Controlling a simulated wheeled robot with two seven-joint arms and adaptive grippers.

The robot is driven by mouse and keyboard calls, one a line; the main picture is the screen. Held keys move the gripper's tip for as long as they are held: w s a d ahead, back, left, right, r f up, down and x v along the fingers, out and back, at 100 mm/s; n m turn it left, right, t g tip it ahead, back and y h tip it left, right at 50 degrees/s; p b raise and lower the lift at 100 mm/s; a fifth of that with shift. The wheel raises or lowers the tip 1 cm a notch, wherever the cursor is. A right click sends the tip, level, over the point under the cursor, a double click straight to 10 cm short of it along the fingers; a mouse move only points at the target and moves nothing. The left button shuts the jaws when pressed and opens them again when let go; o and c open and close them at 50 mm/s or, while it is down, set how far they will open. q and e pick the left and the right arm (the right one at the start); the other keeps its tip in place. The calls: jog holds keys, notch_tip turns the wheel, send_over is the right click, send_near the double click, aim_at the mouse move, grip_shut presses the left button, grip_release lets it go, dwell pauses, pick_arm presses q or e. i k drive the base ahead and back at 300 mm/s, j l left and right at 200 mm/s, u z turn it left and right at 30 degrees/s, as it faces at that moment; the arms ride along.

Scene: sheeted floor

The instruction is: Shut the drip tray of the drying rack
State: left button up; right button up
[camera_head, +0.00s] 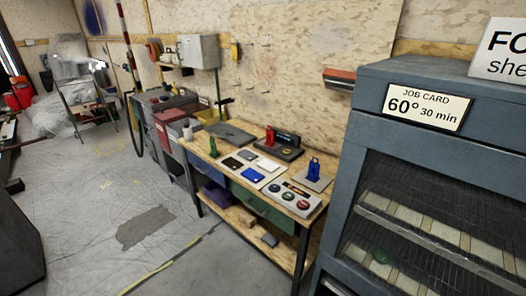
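I cannot pick out the drip tray in this view. No thing here is clearly marked as the drying rack. A large blue-grey cabinet (362,108) stands close on the right, cut off by the picture's edge. Its front has a dark see-through panel (440,195), with slatted shelves (425,238) behind it. A small pale part (336,286) shows at its lower left, cut off by the bottom edge; I cannot tell what it is. The cabinet's lower part is out of view. Neither of my grippers shows.
A wooden workbench (228,174) with cards, a button panel (290,198) and tools stands left of the cabinet. Grey cabinets (168,110) stand farther back. The sheeted floor (85,215) is mostly open, with a dark patch (145,226). A metal frame (82,90) stands far left.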

aim_at(236, 136)
jog(key=i+j+z, duration=0.1)
jog(key=i+j, duration=0.2)
jog(key=i+j+z, duration=0.1)
jog(key=i+j, duration=0.2)
jog(key=i+j+z, duration=0.1)
jog(key=i+j, duration=0.15)
jog(key=j, duration=0.15)
jog(key=i+j+z, duration=0.1)
jog(key=i+j, duration=0.2)
jog(key=i+j+z, duration=0.1)
jog(key=i+j, duration=0.15)
jog(key=j, duration=0.2)
jog(key=i+j+z, duration=0.1)
jog(key=j, duration=0.3)
jog(key=i+j+z, duration=0.1)
jog(key=i+j, duration=0.25)
jog(key=i+j+z, duration=0.15)
jog(key=j, duration=0.4)
